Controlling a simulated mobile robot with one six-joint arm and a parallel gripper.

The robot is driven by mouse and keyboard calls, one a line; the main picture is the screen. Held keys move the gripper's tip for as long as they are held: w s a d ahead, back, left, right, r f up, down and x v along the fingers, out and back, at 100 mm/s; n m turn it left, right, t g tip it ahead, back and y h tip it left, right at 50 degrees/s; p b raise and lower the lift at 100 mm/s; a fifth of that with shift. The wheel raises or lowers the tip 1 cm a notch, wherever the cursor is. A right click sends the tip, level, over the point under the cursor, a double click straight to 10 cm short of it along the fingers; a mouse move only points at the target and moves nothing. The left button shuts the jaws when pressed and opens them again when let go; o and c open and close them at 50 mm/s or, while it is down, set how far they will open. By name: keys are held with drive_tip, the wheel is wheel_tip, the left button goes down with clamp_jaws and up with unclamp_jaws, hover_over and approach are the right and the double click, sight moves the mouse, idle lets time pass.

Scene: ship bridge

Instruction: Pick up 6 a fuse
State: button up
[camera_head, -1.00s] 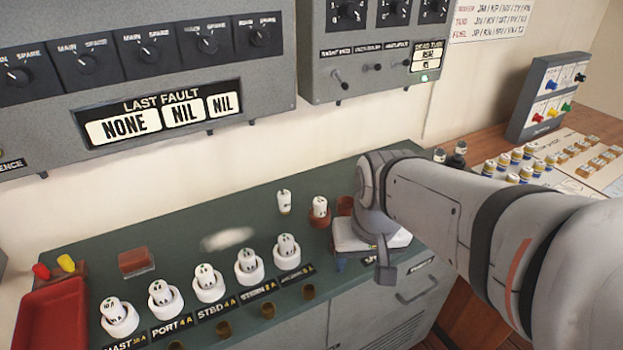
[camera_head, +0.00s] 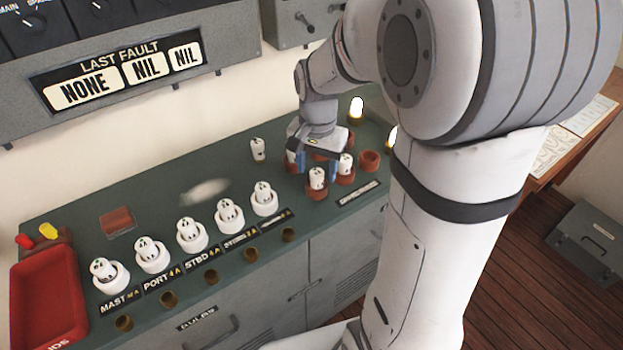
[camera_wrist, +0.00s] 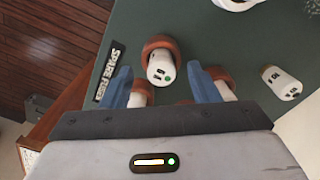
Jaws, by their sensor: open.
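My gripper (camera_head: 312,164) is open over the spare rack at the right of the green bench, its blue fingers pointing down. In the wrist view the two fingers of my gripper (camera_wrist: 160,78) are apart, with nothing held. A white fuse in a brown ring holder (camera_wrist: 161,70) shows beyond and between them; its rating is not readable. Further fuses in holders are partly hidden by the fingers. In the head view spare fuses (camera_head: 317,177) and (camera_head: 345,163) stand in brown holders beside the gripper. A loose white fuse (camera_head: 257,149) stands on the bench, also in the wrist view (camera_wrist: 281,83).
Several fuses in white holders (camera_head: 190,234) line the bench front, with labels such as MAST and PORT. A red tray (camera_head: 48,305) is at left. An empty brown holder (camera_head: 369,160) is at right. The grey wall panel (camera_head: 120,75) stands behind. Mid-bench is fairly clear.

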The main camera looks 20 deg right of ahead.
sight(317, 182)
wheel_tip(317, 182, down, 2)
drive_tip(key=shift+f, duration=0.25)
drive_tip(key=shift+c, duration=0.5)
drive_tip(key=c, duration=1)
drive_tip(key=shift+o, duration=0.2)
